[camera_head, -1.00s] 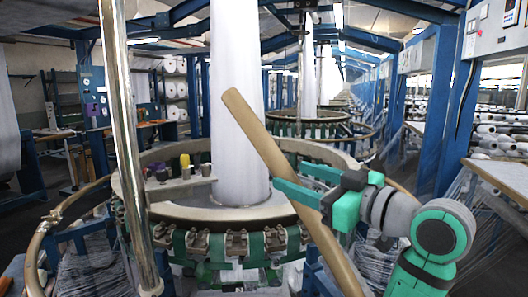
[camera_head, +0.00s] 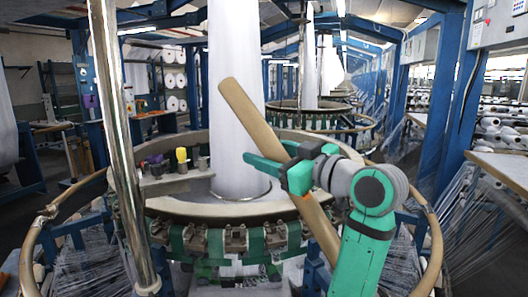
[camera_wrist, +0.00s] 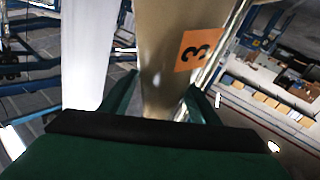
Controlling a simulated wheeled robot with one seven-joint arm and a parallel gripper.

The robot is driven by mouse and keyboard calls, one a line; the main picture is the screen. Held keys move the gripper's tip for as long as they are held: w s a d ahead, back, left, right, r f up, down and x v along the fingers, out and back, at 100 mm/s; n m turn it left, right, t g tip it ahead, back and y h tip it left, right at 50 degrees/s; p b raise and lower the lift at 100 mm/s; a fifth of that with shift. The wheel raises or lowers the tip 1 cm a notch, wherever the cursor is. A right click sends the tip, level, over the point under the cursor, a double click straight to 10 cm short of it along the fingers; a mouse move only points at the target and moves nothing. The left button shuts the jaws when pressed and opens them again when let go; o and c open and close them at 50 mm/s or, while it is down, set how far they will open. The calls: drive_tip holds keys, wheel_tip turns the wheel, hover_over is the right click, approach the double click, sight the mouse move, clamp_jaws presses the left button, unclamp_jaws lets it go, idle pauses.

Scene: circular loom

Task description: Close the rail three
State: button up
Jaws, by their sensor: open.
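Rail three is a long tan bar (camera_head: 250,117) that leans diagonally across the front of the loom, its upper end to the left. In the wrist view the bar (camera_wrist: 163,75) carries an orange label with a black 3 (camera_wrist: 200,48). My gripper (camera_head: 266,157) is open at the rail's middle. One green finger crosses in front of the bar and the other shows behind it. In the wrist view my gripper (camera_wrist: 160,103) has a finger on each side of the bar. I cannot tell whether either finger touches it. The rail's lower part is partly hidden by my arm.
The loom's round ring (camera_head: 185,210) surrounds a white fabric column (camera_head: 236,60). A shiny metal pole (camera_head: 118,150) stands in front at left. A curved tan outer rail (camera_head: 42,225) runs around the loom. Several spools (camera_head: 181,155) stand on the ring's left.

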drive_tip(key=shift+w+a, duration=0.5)
drive_tip(key=shift+a, duration=0.05)
